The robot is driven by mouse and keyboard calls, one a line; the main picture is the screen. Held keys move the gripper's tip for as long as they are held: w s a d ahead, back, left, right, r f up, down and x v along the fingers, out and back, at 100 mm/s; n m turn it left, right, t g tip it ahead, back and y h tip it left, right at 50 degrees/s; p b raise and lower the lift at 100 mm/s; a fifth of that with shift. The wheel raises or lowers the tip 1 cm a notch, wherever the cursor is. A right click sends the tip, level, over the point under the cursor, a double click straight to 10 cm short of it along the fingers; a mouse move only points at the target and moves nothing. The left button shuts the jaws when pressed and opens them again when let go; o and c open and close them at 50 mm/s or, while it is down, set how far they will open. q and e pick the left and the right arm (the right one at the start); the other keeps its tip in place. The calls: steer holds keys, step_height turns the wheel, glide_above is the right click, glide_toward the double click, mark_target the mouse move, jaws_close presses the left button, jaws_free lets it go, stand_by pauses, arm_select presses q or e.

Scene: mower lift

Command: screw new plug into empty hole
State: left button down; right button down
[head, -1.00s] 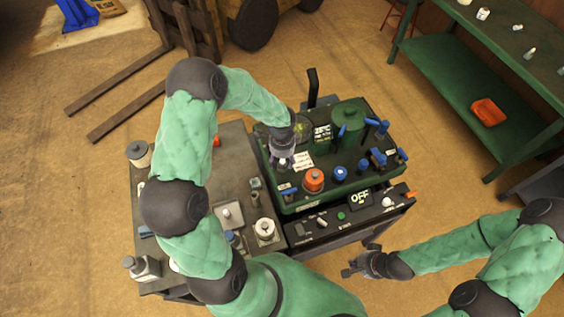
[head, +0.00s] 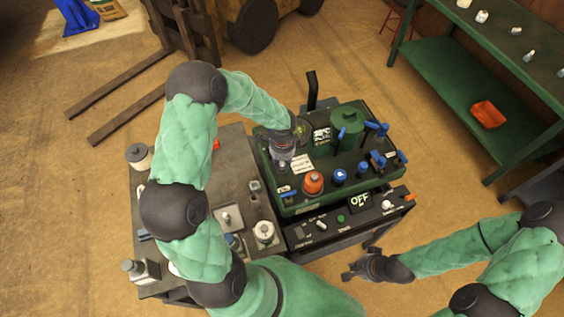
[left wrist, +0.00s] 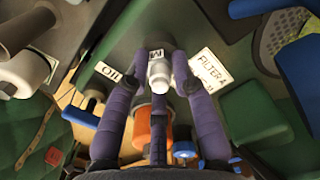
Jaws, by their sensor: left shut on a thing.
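My left gripper (head: 282,167) is over the left part of the green machine deck (head: 330,185). In the left wrist view its purple fingers (left wrist: 160,85) are shut around a pale metal plug (left wrist: 159,72). The plug is close to the deck, between the "OIL" label (left wrist: 108,72) and the "FILTER A" label (left wrist: 210,70). The hole is hidden behind the plug and fingers, so I cannot tell how deep the plug sits. My right gripper (head: 350,271) is open and empty, right of the machine's front.
An orange cap (head: 313,182) and blue knobs (head: 340,175) stand close to the left gripper. A grey side table (head: 185,215) holds several small parts. A control panel with an "OFF" display (head: 360,200) is in front. A green bench (head: 440,75) stands at the right.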

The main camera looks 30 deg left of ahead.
arm_select(q)
steer(key=shift+a+r+m+p, duration=0.15)
steer(key=shift+m+p, duration=0.85)
steer(key=shift+m, duration=0.2)
steer(key=m+p, duration=0.2)
steer(key=shift+m, duration=0.9)
steer(key=shift+s+m+p, duration=0.1)
steer(key=shift+m+p, duration=0.9)
steer(key=shift+p, duration=0.15)
steer(key=m+p, duration=0.2)
steer(key=m, duration=0.1)
steer(key=shift+a+m+p, duration=0.1)
steer(key=shift+m+p, duration=0.35)
steer(key=shift+m, duration=0.25)
